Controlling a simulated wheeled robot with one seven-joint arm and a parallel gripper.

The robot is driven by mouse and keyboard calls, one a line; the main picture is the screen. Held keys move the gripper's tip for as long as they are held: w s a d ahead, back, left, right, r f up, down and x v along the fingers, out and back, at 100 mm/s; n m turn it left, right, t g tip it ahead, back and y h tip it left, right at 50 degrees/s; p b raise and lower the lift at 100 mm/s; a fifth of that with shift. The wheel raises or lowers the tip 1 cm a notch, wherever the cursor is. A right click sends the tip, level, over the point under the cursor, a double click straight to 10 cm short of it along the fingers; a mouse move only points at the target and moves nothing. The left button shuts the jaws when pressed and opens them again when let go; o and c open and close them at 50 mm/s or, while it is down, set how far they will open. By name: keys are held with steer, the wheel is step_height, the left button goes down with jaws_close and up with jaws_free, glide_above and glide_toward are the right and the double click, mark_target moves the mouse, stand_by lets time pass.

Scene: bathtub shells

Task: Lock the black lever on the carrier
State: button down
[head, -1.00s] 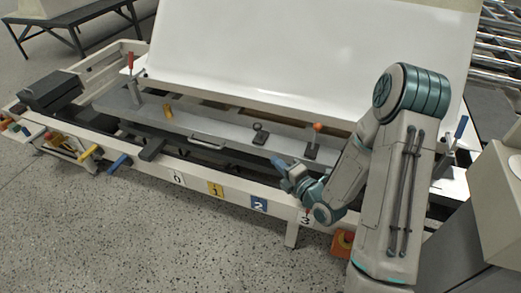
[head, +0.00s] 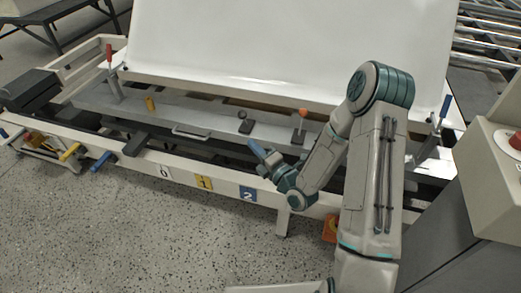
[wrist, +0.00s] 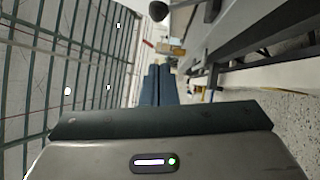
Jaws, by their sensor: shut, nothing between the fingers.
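The black lever (head: 244,121), with a dark round knob on a dark base, stands on the long grey carrier (head: 205,113). It is left of an orange-knobbed lever (head: 302,120). My gripper (head: 257,149) is in front of the carrier, below and slightly right of the black lever in the head view, and apart from it. Its blue fingers (wrist: 157,86) are together in the wrist view, with nothing between them. A dark round knob (wrist: 213,11) shows at the top of the wrist view; I cannot tell which lever it belongs to.
A yellow post (head: 150,103), a red-handled lever (head: 110,60) and a carrier handle (head: 190,133) lie to the left. A blue-handled lever (head: 443,108) is at the right. A large white shell (head: 290,45) rises behind. A control box (head: 490,160) stands at right. Open floor lies in front.

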mark_target(244, 118)
steer(key=w+a+r, duration=0.1)
steer(key=w+a, duration=0.1)
steer(key=w, duration=0.6)
steer(key=shift+a+r, duration=0.2)
steer(key=shift+r, duration=0.1)
steer(key=shift+a+r, duration=0.1)
steer(key=shift+r, duration=0.05)
